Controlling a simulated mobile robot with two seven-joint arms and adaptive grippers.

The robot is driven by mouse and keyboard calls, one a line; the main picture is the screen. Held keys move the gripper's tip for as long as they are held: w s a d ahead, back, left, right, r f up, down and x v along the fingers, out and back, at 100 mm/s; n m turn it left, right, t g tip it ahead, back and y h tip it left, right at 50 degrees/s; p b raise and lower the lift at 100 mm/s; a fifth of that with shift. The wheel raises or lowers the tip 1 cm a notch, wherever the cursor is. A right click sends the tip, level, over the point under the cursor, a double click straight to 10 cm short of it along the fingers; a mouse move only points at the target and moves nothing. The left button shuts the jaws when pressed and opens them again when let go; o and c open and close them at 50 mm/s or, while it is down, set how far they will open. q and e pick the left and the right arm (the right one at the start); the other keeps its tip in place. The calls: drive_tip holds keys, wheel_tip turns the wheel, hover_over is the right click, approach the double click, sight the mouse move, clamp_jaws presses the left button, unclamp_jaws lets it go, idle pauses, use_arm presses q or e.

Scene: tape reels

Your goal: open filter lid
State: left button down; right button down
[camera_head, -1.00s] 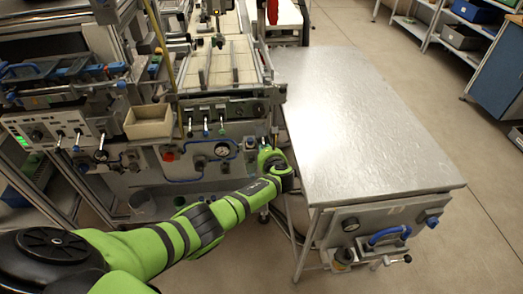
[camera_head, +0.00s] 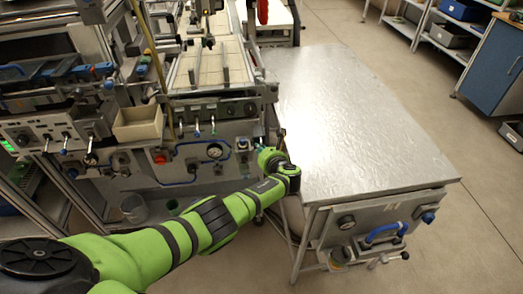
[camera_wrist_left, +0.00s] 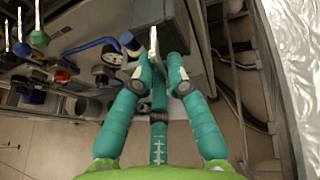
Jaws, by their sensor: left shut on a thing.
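My left gripper (camera_head: 258,148) reaches from the left to the right end of the machine's front panel (camera_head: 205,160). In the left wrist view its teal fingers (camera_wrist_left: 162,62) are closed around a thin, pale metal piece (camera_wrist_left: 153,42). This piece stands at the edge of a grey housing (camera_wrist_left: 160,12). It may be the filter lid or its handle, but I cannot tell for sure. In the head view the gripper hides most of that spot, so I cannot tell whether a lid is raised. My right gripper is not in view.
A metal-topped table (camera_head: 350,120) stands close to the right of my left wrist. A round gauge (camera_head: 215,151), a blue hose (camera_head: 175,178) and several levers are on the panel. A beige bin (camera_head: 138,123) sits further left.

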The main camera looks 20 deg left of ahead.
use_arm(q)
drive_tip(key=c, duration=1.2)
unclamp_jaws()
drive_tip(key=v, duration=1.2)
